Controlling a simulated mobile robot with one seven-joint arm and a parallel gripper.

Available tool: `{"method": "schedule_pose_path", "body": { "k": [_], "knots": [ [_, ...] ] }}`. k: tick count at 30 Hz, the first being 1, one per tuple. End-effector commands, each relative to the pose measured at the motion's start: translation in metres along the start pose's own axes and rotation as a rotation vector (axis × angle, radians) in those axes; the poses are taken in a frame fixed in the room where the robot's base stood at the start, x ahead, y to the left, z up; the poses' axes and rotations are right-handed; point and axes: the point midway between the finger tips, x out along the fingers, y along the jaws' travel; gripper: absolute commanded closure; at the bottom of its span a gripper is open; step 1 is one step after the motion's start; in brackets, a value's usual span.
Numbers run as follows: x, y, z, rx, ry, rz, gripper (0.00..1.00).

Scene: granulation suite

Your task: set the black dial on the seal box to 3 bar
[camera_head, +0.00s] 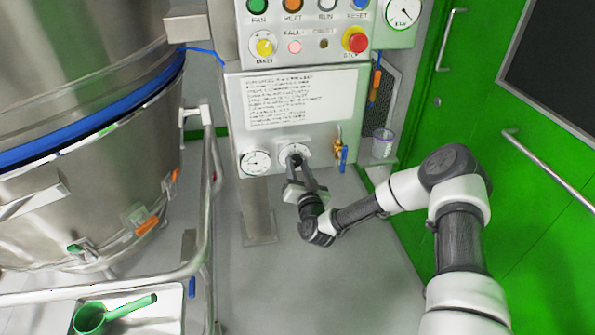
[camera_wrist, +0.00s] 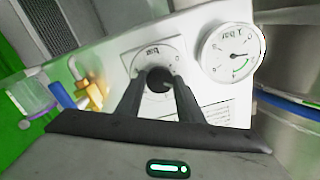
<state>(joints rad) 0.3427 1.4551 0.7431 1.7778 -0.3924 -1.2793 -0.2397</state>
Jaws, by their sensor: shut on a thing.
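The seal box (camera_head: 305,105) is a pale panel with a printed notice in the head view. The black dial (camera_wrist: 159,79) sits on a white round scale marked "bar" in the wrist view. It also shows at the lower middle of the box in the head view (camera_head: 296,159). My gripper (camera_wrist: 160,82) is shut on the dial, one finger on each side. The fingers hide part of the dial and scale, and I cannot read the setting. A pressure gauge (camera_wrist: 231,53) is beside the dial; its face and green arc show, but I cannot read its value exactly.
A brass valve with a blue handle (camera_head: 343,156) is right of the dial in the head view. A clear cup (camera_head: 382,143) sits farther right. A control panel with a red stop button (camera_head: 355,40) is above. A steel vessel (camera_head: 90,190) and rail stand left.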

Motion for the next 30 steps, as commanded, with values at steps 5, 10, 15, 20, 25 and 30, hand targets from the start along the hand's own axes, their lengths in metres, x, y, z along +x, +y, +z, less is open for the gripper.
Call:
{"method": "schedule_pose_path", "body": {
  "k": [5, 10, 15, 20, 25, 30],
  "knots": [
    [-0.0001, 0.0013, 0.0021, 0.152, 0.001, 0.000, 0.88],
    [-0.0003, 0.0007, 0.0017, 0.274, 0.000, 0.000, 0.88],
    [-0.0003, 0.0002, 0.0013, 0.362, 0.000, 0.000, 0.88],
    [-0.0002, 0.0002, 0.0007, 0.413, 0.000, 0.001, 0.88],
    [-0.0003, 0.0002, 0.0003, 0.438, 0.000, 0.001, 0.88],
    [-0.0003, 0.0000, 0.0001, 0.443, -0.001, 0.001, 0.88]
  ]
}}
